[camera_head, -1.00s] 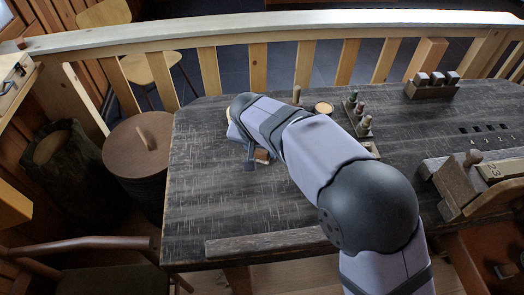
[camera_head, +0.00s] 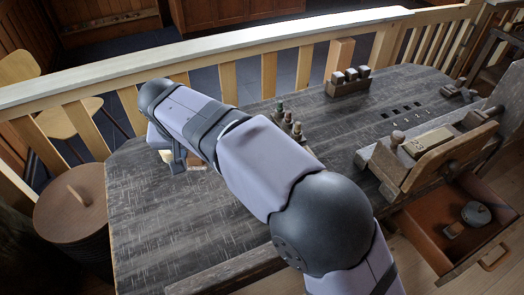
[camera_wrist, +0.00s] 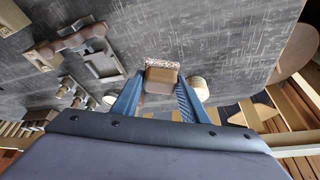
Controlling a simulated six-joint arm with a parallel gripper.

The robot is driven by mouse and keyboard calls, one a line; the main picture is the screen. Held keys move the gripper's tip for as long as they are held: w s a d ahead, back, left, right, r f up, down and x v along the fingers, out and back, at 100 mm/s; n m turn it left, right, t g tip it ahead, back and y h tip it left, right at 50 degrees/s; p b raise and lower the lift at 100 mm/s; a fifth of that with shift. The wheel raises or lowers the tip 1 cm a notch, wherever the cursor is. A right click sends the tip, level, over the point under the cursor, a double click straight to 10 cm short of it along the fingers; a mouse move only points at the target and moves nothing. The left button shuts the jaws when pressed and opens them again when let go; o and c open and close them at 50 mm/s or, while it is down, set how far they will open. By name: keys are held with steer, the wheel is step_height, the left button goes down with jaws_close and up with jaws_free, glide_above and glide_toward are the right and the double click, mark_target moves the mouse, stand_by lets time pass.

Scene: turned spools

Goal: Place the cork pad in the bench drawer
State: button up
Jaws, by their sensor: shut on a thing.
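My gripper (camera_wrist: 157,104) is shut on a brown block-like piece with a speckled, cork-like edge, which I take to be the cork pad (camera_wrist: 162,75). It sits between the two blue fingers in the wrist view. In the head view my gripper (camera_head: 178,160) is over the left part of the bench, and my arm hides most of it and of the pad. The bench drawer (camera_head: 416,237) is pulled out at the lower right, well apart from my gripper. A round grey thing (camera_head: 476,214) and a small brown block (camera_head: 453,229) lie inside it.
A wooden vise-like fixture (camera_head: 432,150) stands on the bench beside the drawer. Several pegs (camera_head: 288,124) stand in a rack behind my arm. A block rack (camera_head: 348,82) is at the back, before the railing (camera_head: 240,57). The bench's left front (camera_head: 150,235) is clear.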

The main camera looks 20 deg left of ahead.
step_height(320, 180, up, 11)
steer(key=w+d+m+h+b, duration=0.1)
steer(key=w+d+m, duration=0.3)
steer(key=w+d, duration=1.05)
steer(key=w+d+m, duration=0.2)
steer(key=d, duration=1)
steer(key=w+d+m+h+b, duration=0.1)
steer(key=w+d+m, duration=0.1)
steer(key=d, duration=0.9)
steer(key=w+d+m+h, duration=0.1)
steer(key=w+d, duration=0.2)
steer(key=d, duration=0.9)
steer(key=shift+w+d+m+b, duration=0.35)
steer(key=shift+m, duration=0.05)
steer(key=s+d+m+h, duration=0.1)
steer(key=s+d+m, duration=0.15)
steer(key=d, duration=0.95)
steer(key=m+b, duration=0.1)
glide_above(438, 241)
steer(key=s+a, duration=0.1)
steer(key=shift+g+h, duration=0.4)
steer(key=shift+s+a+f+b, duration=0.1)
steer(key=shift+f+b, duration=0.15)
steer(key=shift+f, duration=9.35)
steer(key=shift+s+a+f+b, duration=0.1)
steer(key=shift+f+b, duration=0.15)
steer(key=shift+f, duration=9.3)
